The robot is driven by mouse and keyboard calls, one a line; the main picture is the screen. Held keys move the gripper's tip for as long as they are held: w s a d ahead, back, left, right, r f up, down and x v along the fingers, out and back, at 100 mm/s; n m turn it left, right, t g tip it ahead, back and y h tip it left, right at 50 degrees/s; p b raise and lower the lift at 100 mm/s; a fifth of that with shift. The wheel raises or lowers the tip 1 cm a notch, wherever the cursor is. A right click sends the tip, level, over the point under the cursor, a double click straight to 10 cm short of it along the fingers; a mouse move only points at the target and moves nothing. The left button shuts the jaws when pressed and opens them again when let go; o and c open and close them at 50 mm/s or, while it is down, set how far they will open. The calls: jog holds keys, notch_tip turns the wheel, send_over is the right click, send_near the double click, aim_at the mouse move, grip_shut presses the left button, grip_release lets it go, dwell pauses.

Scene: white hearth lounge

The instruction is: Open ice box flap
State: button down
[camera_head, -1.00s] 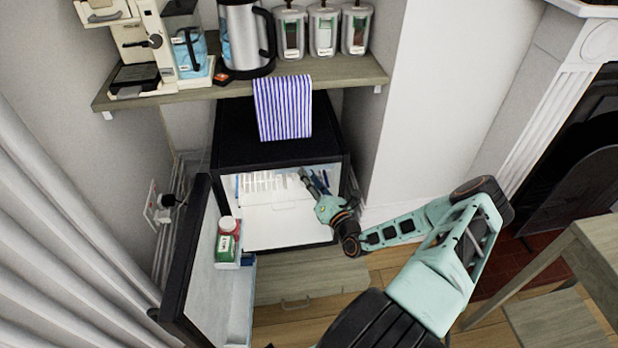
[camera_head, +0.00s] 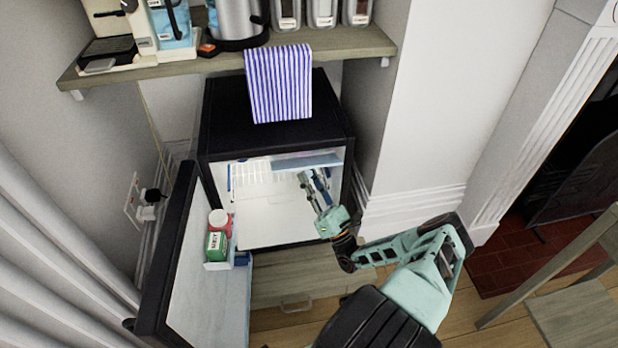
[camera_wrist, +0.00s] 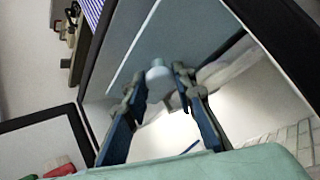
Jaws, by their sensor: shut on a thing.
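A small black fridge (camera_head: 225,150) stands open under a wooden shelf. Its door (camera_head: 168,240) is swung out to the left. The ice box flap (camera_head: 300,161) shows as a pale blue-grey strip at the top right inside the fridge. In the wrist view the flap (camera_wrist: 190,35) is a large grey-blue panel with a white rounded knob (camera_wrist: 158,75) near its lower edge. My gripper (camera_head: 305,178) is inside the fridge, just below the flap. In the wrist view my gripper (camera_wrist: 158,84) has its fingertips on both sides of the knob, closed on it.
Fridge side walls are close around my gripper.

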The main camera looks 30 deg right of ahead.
jog(key=shift+w+f+n+t+y, duration=0.1)
jog(key=shift+f+n+t+y, duration=0.1)
jog(key=shift+n+t+y, duration=0.3)
jog(key=shift+d+y, duration=0.1)
jog(key=shift+y, duration=0.2)
jog(key=c, duration=1.6)
grip_release()
jog(key=shift+f, duration=0.1)
